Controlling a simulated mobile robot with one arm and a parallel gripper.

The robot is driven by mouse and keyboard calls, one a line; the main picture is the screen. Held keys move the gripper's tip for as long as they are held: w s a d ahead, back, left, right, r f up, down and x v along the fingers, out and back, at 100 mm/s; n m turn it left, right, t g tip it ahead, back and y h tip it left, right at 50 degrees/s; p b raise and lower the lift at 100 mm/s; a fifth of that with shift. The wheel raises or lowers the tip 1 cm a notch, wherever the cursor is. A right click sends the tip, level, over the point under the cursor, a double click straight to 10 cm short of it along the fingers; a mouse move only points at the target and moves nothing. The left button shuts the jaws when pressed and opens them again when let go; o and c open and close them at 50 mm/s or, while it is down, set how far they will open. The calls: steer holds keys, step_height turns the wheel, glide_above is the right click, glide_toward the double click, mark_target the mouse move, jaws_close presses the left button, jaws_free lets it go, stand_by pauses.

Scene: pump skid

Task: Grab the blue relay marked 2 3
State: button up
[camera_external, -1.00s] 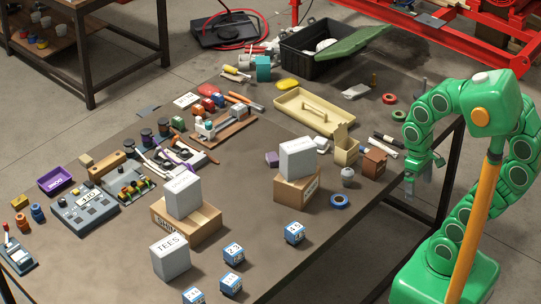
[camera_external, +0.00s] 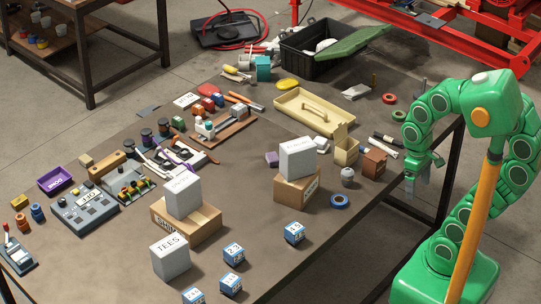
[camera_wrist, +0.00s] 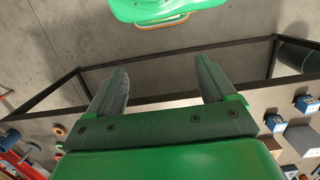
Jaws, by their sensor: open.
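Several small blue relays with white marked faces stand at the front of the table. One relay (camera_external: 294,233) is apart to the right, one (camera_external: 234,253) is left of it, and two more, (camera_external: 231,284) and (camera_external: 194,296), are nearer the front edge. Their markings are too small to tell surely which reads 2 3. Two blue blocks, (camera_wrist: 275,123) and (camera_wrist: 307,104), show at the right of the wrist view. My gripper (camera_external: 418,187) is open and empty at the table's right edge, well away from the relays; its spread fingers (camera_wrist: 160,78) show in the wrist view.
Grey boxes (camera_external: 170,257), (camera_external: 183,194) and (camera_external: 297,158) stand near the relays, two of them on cardboard boxes (camera_external: 187,221) and (camera_external: 297,190). A blue tape roll (camera_external: 340,201) lies right of them.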

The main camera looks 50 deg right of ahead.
mark_target(228, 257)
steer(key=w+a+f+m+g+y, duration=0.1)
steer(key=w+a+f+m+y, duration=0.3)
steer(key=w+a, duration=0.9)
steer(key=w+a+m+y, duration=0.3)
steer(key=w+a+y, duration=0.5)
steer(key=a, duration=0.8)
steer(key=w+a+f+m+t, duration=0.1)
steer(key=w+a+f+m, duration=0.1)
steer(key=w+f+m, duration=0.2)
steer(key=w+a+f+m+t+y, duration=0.1)
steer(key=w+a+f+m, duration=0.1)
steer(key=w+f+m, duration=0.2)
steer(key=w+a+f+m+t, duration=0.1)
steer(key=w+f+m, duration=0.2)
steer(key=w+f, duration=0.5)
steer(key=shift+w+a+f+m+t, duration=0.2)
steer(key=shift+w, duration=0.3)
steer(key=shift+w+a+f+m+t, duration=0.2)
steer(key=shift+w, duration=0.3)
steer(key=shift+s+x, duration=0.1)
steer(key=shift+x, duration=1.55)
steer(key=shift+s+x, duration=0.15)
steer(key=shift+x, duration=1.45)
steer(key=shift+a+f, duration=0.1)
steer(key=shift+a, duration=0.55)
steer(key=shift+c, duration=0.3)
steer(key=shift+y, duration=0.3)
steer(key=c, duration=1.1)
